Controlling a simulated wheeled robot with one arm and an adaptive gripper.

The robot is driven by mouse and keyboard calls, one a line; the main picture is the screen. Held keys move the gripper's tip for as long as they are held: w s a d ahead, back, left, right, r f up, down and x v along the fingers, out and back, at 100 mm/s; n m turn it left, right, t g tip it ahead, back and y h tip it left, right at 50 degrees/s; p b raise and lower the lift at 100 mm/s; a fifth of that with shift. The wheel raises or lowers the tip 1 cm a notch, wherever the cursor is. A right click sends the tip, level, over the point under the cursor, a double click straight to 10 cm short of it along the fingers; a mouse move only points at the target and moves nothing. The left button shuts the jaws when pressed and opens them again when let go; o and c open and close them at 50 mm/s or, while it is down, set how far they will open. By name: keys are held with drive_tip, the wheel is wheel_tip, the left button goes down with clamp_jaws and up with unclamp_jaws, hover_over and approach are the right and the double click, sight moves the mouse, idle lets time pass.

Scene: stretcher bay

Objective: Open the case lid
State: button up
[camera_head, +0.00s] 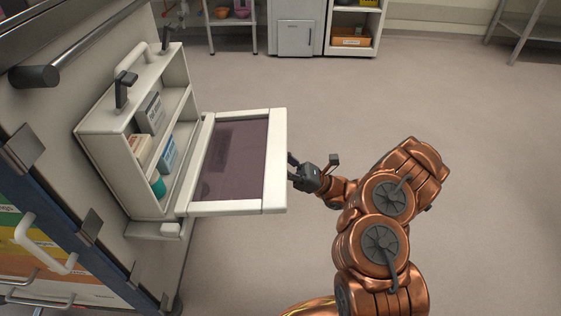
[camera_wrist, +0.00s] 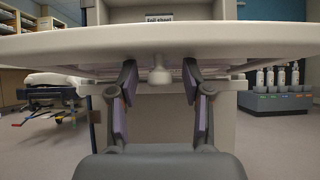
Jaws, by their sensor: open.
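The white case (camera_head: 150,130) is mounted on the side of a cabinet at the left of the head view. Its lid (camera_head: 276,160), a white frame with a dark see-through panel, is swung down and stands out about level from the case's lower edge. Boxes and a teal roll show inside the case. My gripper (camera_head: 297,172) is at the lid's outer edge. In the wrist view, my gripper (camera_wrist: 160,92) has its two fingers apart, just under the lid's edge (camera_wrist: 160,40). A small pale knob (camera_wrist: 159,75) hangs between the fingertips; I cannot tell if they touch it.
The cabinet (camera_head: 60,150) with its rail stands at the left. A stretcher (camera_wrist: 50,85) and a bottle rack (camera_wrist: 275,98) show in the wrist view. The floor (camera_head: 480,150) at the right is clear.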

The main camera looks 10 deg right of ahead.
sight(280, 148)
drive_tip(key=shift+r, duration=5)
drive_tip(key=shift+f, duration=0.1)
drive_tip(key=s+d+f, duration=0.1)
drive_tip(key=d+f, duration=0.3)
drive_tip(key=f, duration=0.3)
drive_tip(key=shift+d+f+b, duration=0.15)
drive_tip(key=shift+f+b, duration=0.2)
drive_tip(key=shift+b, duration=0.05)
